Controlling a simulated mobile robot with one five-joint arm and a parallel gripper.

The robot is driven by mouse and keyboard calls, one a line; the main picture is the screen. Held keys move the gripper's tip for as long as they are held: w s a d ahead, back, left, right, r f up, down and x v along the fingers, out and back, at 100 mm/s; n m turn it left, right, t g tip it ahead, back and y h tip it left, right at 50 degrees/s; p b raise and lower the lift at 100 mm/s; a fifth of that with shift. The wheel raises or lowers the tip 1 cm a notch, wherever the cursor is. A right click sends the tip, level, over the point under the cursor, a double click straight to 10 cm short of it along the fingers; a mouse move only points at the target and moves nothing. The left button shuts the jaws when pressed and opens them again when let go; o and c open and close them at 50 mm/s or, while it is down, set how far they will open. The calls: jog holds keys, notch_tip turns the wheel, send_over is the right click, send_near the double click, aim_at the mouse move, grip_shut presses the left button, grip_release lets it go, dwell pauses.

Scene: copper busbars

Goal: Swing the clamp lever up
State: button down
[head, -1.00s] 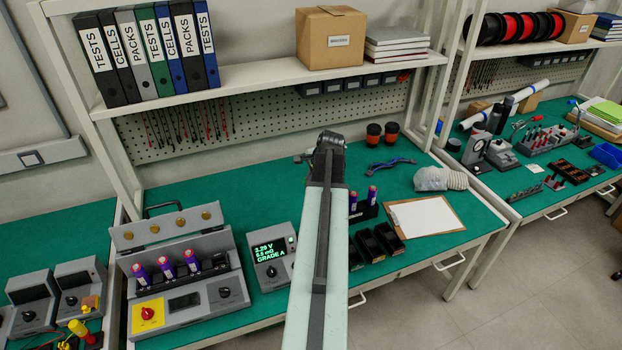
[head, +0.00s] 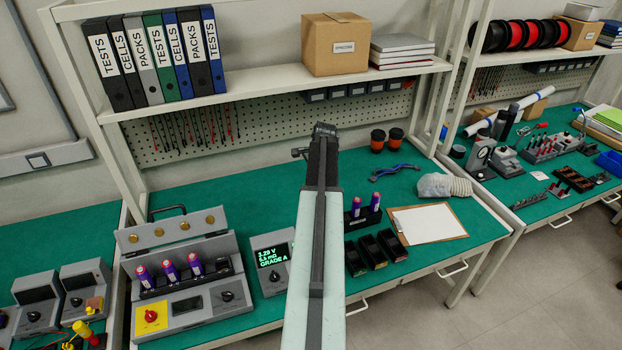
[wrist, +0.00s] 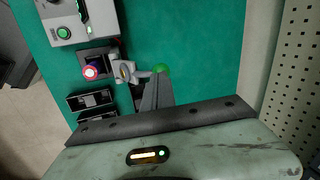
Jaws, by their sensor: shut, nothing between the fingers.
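In the wrist view, the clamp lever (wrist: 143,74) is a short grey bar that runs right from a small metal clamp (wrist: 123,72) to a round green knob (wrist: 161,69). Left of the clamp, a cell (wrist: 91,72) shows end-on in a dark holder. My gripper (wrist: 158,79) is shut and empty, its fingertips right at the green knob and partly overlapping it from below. I cannot tell whether they touch. In the head view my arm hides the clamp and its lever.
A tester with a lit screen (head: 271,257) and a cell charger (head: 180,290) stand left of my arm. Black bins (head: 372,250), a clipboard (head: 428,222) and a glove (head: 441,185) lie to the right. A shelf (head: 270,92) overhangs the bench's back. Green mat behind is mostly clear.

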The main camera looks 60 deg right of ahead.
jog(key=p+v, duration=1.1)
jog(key=v, duration=0.2)
jog(key=shift+p, duration=0.4)
jog(key=shift+s, duration=0.1)
